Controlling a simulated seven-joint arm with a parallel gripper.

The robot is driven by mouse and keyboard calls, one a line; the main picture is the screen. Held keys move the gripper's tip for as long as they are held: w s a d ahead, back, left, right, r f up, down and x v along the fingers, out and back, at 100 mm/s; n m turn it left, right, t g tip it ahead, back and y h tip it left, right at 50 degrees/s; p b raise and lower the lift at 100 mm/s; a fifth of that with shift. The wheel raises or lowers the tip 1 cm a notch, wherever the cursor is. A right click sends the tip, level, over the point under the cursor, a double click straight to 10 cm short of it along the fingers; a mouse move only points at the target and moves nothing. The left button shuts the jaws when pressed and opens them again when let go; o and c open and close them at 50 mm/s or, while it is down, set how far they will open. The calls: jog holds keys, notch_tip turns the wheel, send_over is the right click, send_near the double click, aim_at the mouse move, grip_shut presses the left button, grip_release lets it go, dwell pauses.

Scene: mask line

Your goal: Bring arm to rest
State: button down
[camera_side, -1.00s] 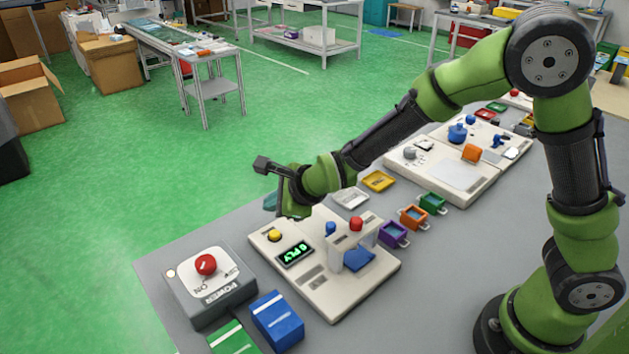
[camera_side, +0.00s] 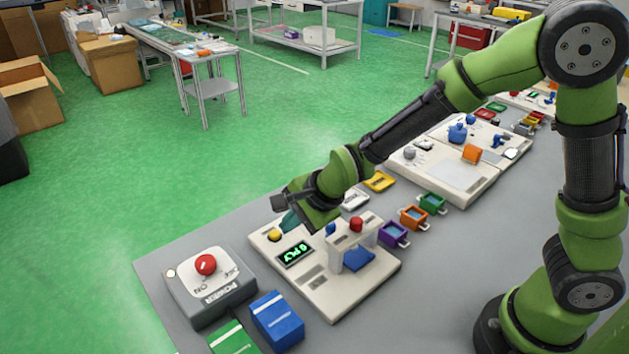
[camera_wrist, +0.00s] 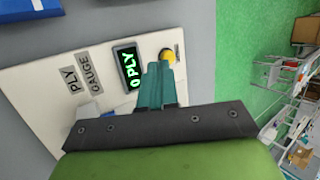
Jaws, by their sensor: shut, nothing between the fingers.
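My gripper (camera_side: 289,221) has teal fingers and hangs above the back edge of the white ply gauge board (camera_side: 342,297), beside its yellow button (camera_side: 274,235). In the wrist view my gripper (camera_wrist: 160,68) is shut and empty, with the fingertips overlapping the area between the green "0 PLY" display (camera_wrist: 128,69) and the yellow button (camera_wrist: 167,55). I cannot tell whether the fingers touch the board. The display also shows in the side view (camera_side: 295,254). My wrist partly hides the back of the board.
A grey power box (camera_side: 210,287) with a red knob stands at the left, near a blue block (camera_side: 277,320) and a green block (camera_side: 232,338). Purple (camera_side: 393,234), orange (camera_side: 413,216) and green (camera_side: 432,203) trays line the right. Another white board (camera_side: 450,170) lies beyond.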

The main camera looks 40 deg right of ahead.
jog(key=s+d+r+n, duration=0.6)
jog(key=s+d+r, duration=0.1)
jog(key=s+r, duration=0.1)
jog(key=s+d+r+n+t, duration=0.1)
jog(key=s+d+r+n, duration=0.6)
jog(key=s, duration=0.3)
jog(key=shift+s+r+h, duration=0.3)
jog(key=shift+s+r, duration=0.1)
jog(key=shift+r, duration=0.05)
